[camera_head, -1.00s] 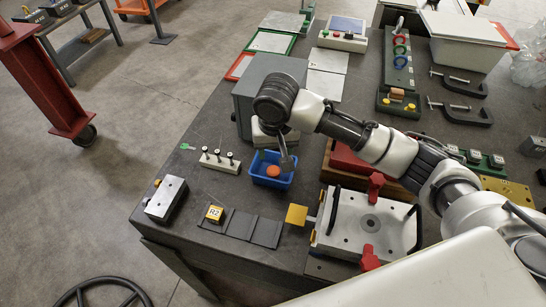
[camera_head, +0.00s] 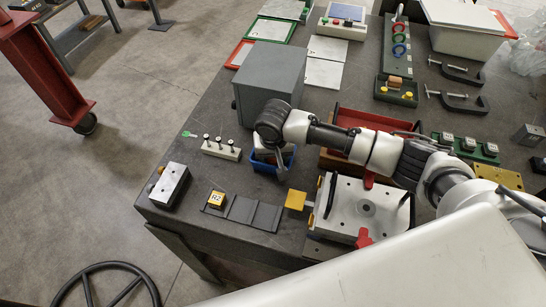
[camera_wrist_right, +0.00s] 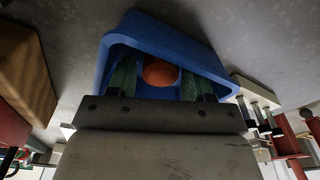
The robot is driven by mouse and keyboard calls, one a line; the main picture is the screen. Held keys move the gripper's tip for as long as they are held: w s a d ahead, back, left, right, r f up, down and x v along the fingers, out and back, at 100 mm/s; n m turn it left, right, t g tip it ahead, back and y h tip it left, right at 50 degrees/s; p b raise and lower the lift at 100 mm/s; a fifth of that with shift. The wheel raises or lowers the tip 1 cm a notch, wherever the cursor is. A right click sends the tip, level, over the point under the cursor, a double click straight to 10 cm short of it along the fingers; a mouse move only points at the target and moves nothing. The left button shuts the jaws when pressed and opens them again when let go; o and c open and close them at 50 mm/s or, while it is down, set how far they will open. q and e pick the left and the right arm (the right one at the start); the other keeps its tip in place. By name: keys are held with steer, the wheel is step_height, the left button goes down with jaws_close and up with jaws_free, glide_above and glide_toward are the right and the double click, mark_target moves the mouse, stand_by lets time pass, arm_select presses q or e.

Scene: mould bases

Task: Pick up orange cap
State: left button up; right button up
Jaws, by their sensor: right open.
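The orange cap (camera_wrist_right: 160,73) lies inside the blue bin (camera_wrist_right: 185,46) in the wrist view. In the head view the cap is hidden behind my right arm, and part of the blue bin (camera_head: 260,167) shows beside the wrist. My right gripper (camera_head: 281,172) points down at the bin. In the wrist view its two greenish fingers are apart, one on each side of the cap, at or inside the bin's opening. I cannot tell whether they touch the cap. My left gripper is in neither current view.
A grey box (camera_head: 270,80) stands behind the bin. A white block with black knobs (camera_head: 221,149) is to its left. The white mould plate (camera_head: 345,209) with red clamps and a yellow block (camera_head: 295,199) are to the right and front. A red tray (camera_head: 340,135) lies right of the wrist.

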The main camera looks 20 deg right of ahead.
steer(key=shift+c, duration=0.3)
steer(key=c, duration=0.6)
steer(key=shift+r, duration=0.1)
